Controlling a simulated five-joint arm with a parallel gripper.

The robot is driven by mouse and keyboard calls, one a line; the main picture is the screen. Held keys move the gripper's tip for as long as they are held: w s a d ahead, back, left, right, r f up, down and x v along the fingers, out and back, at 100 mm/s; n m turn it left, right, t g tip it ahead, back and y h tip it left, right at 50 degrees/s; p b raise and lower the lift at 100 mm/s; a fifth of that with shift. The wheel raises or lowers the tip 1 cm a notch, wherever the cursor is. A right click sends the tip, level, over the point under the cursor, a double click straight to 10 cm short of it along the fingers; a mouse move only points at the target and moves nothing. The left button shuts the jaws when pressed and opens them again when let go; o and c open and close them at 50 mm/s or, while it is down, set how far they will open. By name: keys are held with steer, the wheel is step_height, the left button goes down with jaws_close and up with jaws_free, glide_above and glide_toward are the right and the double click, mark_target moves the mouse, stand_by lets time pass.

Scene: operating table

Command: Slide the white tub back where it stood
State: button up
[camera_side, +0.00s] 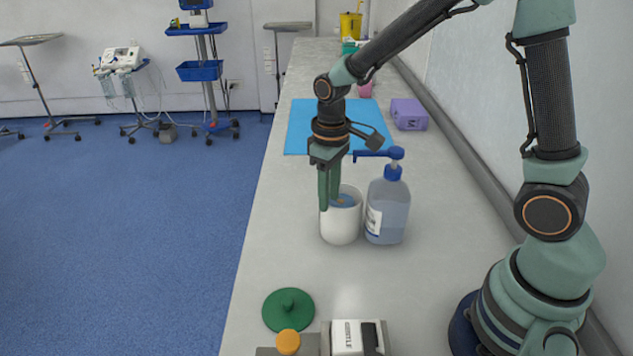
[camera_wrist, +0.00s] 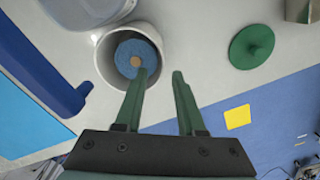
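The white tub (camera_side: 340,228) stands upright on the counter in the side view, open at the top, close beside the pump bottle. In the wrist view the tub (camera_wrist: 103,58) is at upper left, with a round blue thing with a brownish centre (camera_wrist: 128,50) inside. My gripper (camera_side: 329,202) points down at the tub's left rim in the side view. I cannot tell whether either touches the wall.
A pump bottle (camera_side: 387,212) with a blue top stands just right of the tub. A green lid (camera_side: 288,311) lies nearer the camera, by a white box (camera_side: 355,338). A blue mat (camera_side: 302,128) and purple box (camera_side: 409,114) lie behind. The counter (camera_side: 275,228) left of the tub is clear.

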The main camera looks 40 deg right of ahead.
steer(key=shift+f, duration=0.35)
jaws_close()
stand_by(1.3)
